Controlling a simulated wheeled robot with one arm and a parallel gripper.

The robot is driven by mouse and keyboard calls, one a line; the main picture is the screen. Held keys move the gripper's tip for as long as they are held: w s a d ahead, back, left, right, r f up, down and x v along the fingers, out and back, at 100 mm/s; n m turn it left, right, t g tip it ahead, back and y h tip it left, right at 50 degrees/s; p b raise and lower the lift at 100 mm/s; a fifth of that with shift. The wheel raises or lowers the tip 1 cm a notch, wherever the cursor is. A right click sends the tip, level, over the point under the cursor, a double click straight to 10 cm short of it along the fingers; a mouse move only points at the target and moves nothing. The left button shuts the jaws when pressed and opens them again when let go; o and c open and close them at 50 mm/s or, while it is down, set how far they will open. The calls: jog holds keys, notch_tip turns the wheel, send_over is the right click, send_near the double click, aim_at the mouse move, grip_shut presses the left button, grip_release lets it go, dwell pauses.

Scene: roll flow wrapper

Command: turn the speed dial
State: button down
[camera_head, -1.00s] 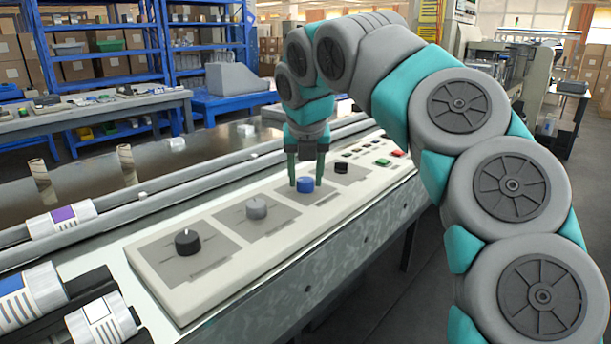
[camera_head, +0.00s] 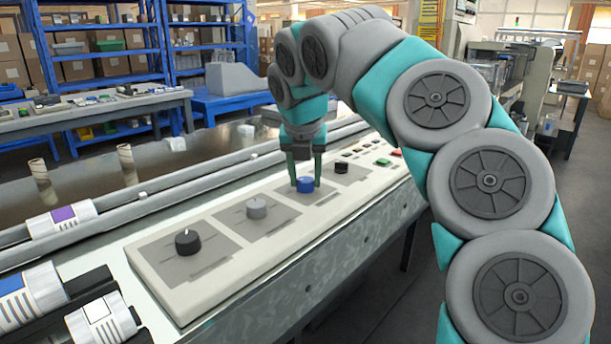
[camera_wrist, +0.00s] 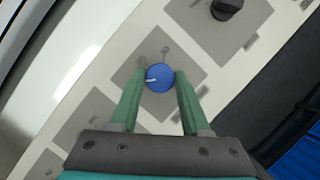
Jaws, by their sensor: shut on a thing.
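A blue dial (camera_head: 305,185) stands on a grey square of the white control panel (camera_head: 205,292). It also shows in the wrist view (camera_wrist: 159,78), with a white mark pointing to its left side. My gripper (camera_head: 305,183) points down over the panel, with one green finger on each side of the blue dial. In the wrist view my gripper (camera_wrist: 160,80) is shut on the blue dial, its fingertips against the dial's sides. The task's speed dial is not readable from any label here.
A grey dial (camera_head: 257,208) and a black dial (camera_head: 188,242) stand to the left on the same panel. Another black dial (camera_head: 341,167) is just to the right, with small buttons (camera_head: 383,162) beyond. Metal rails (camera_head: 200,175) run behind the panel.

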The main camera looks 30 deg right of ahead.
jog(key=m, duration=0.2)
jog(key=m+g+h, duration=0.1)
jog(key=m, duration=0.2)
jog(key=shift+w+h, duration=0.15)
jog(key=shift+h, duration=0.15)
jog(key=m+g, duration=0.1)
jog(key=m, duration=0.1)
jog(key=m+g, duration=0.1)
jog(key=m, duration=0.2)
jog(key=shift+w+a+h, duration=0.1)
jog(key=shift+h, duration=0.2)
jog(key=shift+m, duration=0.3)
jog(key=shift+c, duration=1.9)
grip_release()
